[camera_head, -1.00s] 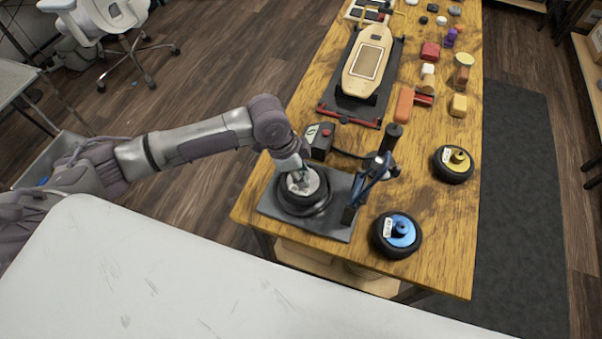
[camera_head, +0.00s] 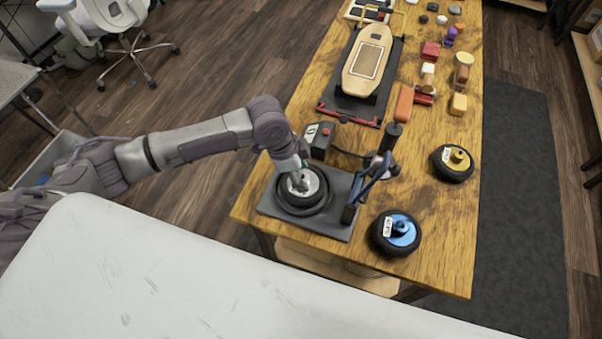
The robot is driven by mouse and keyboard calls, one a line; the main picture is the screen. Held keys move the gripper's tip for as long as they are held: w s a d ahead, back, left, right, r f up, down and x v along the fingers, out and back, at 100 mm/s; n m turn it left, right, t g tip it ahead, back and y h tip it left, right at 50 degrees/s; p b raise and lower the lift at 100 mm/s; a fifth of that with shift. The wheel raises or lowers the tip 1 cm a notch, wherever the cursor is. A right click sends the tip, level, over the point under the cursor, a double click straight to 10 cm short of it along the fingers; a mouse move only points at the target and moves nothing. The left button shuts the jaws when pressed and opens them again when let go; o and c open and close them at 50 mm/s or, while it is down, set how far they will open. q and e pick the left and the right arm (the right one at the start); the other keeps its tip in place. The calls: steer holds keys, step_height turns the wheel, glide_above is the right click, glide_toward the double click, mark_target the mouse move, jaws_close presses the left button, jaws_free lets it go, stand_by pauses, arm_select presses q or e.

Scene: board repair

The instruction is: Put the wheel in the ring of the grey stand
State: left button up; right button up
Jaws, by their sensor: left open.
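The wheel (camera_head: 311,190) has a black tyre and a pale grey hub. It lies flat within the dark ring of the grey stand (camera_head: 335,224), low and about level with it. My left gripper (camera_head: 299,184) is open and points down at the hub from above. Its fingertips are small and partly hidden, so I cannot tell whether they touch the hub. My right gripper is not in view.
A blue-hubbed wheel (camera_head: 398,233) and a yellow-hubbed wheel (camera_head: 453,163) lie right of the stand. A blue lever press (camera_head: 371,181) rises at the stand's right edge. A black box with a red button (camera_head: 320,141) stands behind. A board (camera_head: 366,65) lies farther back.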

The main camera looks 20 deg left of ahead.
arm_select(q)
steer(key=v, duration=1.1)
steer(key=shift+r, duration=0.3)
